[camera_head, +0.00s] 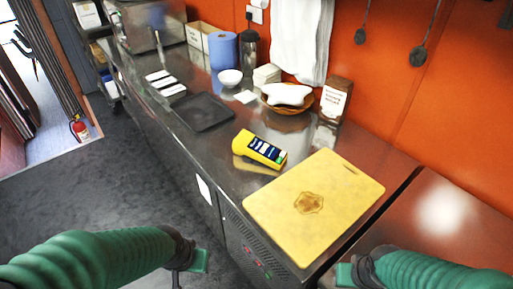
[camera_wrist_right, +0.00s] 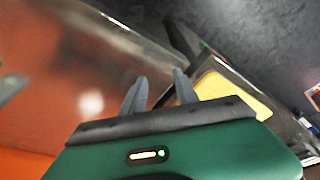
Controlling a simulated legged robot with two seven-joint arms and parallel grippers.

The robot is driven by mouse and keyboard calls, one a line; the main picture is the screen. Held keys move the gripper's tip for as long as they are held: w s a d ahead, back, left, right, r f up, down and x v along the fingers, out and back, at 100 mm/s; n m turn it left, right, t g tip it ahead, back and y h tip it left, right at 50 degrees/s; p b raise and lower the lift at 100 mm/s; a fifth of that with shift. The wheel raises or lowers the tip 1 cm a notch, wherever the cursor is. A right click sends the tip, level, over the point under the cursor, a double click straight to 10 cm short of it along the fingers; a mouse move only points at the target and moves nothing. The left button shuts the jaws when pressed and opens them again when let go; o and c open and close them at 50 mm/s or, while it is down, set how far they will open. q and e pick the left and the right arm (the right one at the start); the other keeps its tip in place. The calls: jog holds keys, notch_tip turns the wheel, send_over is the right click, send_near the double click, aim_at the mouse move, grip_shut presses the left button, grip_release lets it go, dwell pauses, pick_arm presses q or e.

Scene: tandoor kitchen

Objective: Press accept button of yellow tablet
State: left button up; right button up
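The yellow tablet (camera_head: 260,148) is a chunky yellow device with a dark screen and pale and green keys at its right end. It lies on the steel counter, just behind the yellow cutting board, in the head view. The accept button is too small to make out surely. My left gripper (camera_head: 188,268) is in front of the counter, well short of the tablet; its fingers are not clear. My right gripper is low at the bottom right of the head view, near the board's front corner. In the right wrist view its two fingers (camera_wrist_right: 158,80) stand apart with nothing between them.
The cutting board (camera_head: 285,226) fills the near counter and also shows in the right wrist view (camera_wrist_right: 235,94). A black tray (camera_head: 203,112) lies left of the tablet. A basket (camera_head: 287,106), a brown box (camera_head: 334,98) and a white bowl (camera_head: 230,78) stand behind.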

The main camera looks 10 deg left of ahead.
jog(key=shift+d, duration=0.1)
jog(key=shift+c, duration=0.3)
jog(key=shift+d+f, duration=0.1)
jog(key=shift+d, duration=0.1)
jog(key=c, duration=0.5)
jog(key=shift+c, duration=1.1)
grip_shut()
jog(key=shift+a, duration=0.1)
